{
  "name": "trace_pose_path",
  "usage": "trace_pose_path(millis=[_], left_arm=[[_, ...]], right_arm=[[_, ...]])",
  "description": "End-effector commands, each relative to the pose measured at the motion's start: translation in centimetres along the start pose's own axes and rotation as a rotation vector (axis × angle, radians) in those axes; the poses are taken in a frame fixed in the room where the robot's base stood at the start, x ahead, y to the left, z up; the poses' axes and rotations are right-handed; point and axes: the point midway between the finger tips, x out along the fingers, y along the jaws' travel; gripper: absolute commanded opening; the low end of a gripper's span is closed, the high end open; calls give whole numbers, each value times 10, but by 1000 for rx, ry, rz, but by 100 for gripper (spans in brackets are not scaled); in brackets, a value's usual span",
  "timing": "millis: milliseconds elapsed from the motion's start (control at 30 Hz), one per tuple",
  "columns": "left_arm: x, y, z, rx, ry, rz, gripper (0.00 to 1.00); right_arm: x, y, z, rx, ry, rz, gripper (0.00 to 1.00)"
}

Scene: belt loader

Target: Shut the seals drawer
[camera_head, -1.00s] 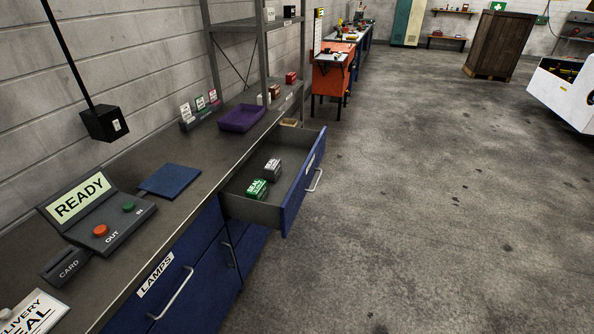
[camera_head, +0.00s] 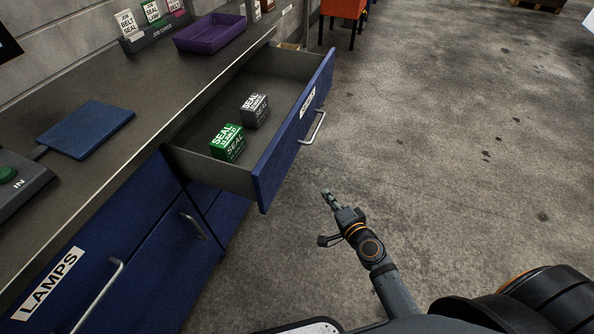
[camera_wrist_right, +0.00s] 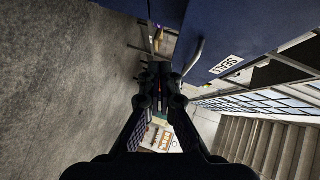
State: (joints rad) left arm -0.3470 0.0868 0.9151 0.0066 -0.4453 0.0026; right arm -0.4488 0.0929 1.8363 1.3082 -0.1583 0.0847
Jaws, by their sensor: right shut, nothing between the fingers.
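The seals drawer (camera_head: 265,165) stands pulled out from the bench, its blue front facing right, with a label and a silver bar handle (camera_head: 313,128). Inside lie a green seal box (camera_head: 228,143) and a dark grey seal box (camera_head: 254,110). My right gripper (camera_head: 328,196) is shut and empty, in front of the drawer front and nearer to me than the handle, apart from it in the head view. In the right wrist view the blue front with its label (camera_wrist_right: 227,65) and the handle (camera_wrist_right: 194,57) show beyond the shut fingers (camera_wrist_right: 160,70). My left gripper is out of view.
The bench top (camera_head: 150,75) carries a blue pad (camera_head: 86,129), a purple tray (camera_head: 210,32) and a card stand (camera_head: 152,35). The lamps drawer (camera_head: 75,280) below is closed, with a protruding handle. Open concrete floor lies right of the seals drawer.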

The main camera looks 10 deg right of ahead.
Motion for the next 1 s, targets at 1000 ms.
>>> trace_pose_path(millis=[1000], left_arm=[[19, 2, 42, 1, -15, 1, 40]], right_arm=[[99, -115, -5, 234, 14, -238, 0]])
